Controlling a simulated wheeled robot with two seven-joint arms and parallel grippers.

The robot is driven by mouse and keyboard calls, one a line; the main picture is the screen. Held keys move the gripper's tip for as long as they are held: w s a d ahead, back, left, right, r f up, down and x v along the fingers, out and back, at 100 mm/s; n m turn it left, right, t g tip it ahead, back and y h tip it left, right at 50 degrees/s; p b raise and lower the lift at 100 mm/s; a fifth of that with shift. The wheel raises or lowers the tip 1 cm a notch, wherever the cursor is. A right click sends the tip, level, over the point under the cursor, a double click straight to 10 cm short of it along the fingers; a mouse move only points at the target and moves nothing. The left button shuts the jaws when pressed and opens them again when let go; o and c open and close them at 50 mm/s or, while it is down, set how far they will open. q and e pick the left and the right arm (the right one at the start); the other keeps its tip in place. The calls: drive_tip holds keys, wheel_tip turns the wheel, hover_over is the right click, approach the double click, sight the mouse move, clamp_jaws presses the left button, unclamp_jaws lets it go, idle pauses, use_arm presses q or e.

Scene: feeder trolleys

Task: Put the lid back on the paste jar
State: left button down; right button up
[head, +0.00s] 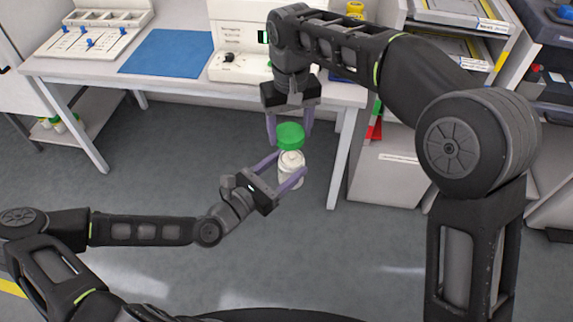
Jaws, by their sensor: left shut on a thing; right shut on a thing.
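The paste jar (291,171) is white with a paler top and is held upright in the air in front of the bench. My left gripper (280,168) is shut on the jar from the left. The green lid (290,135) is just above the jar. My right gripper (289,132) comes down from above and is shut on the lid. The lid looks slightly above the jar's top; I cannot tell whether they touch. The far side of the jar is hidden.
A white bench (190,84) stands behind with a blue mat (168,52), a white machine (238,62) and a tray with blue-handled items (92,40). A shelf unit (388,185) is at the right. The grey floor around the jar is clear.

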sight(293, 157)
drive_tip(key=shift+s+d+r, duration=0.15)
drive_tip(key=shift+d, duration=0.15)
drive_tip(key=shift+f, duration=2.05)
drive_tip(key=shift+s+f, duration=0.1)
drive_tip(key=shift+f, duration=0.8)
drive_tip(key=shift+d+f, duration=0.1)
drive_tip(key=shift+f, duration=0.8)
idle(0.7)
drive_tip(key=shift+r, duration=0.1)
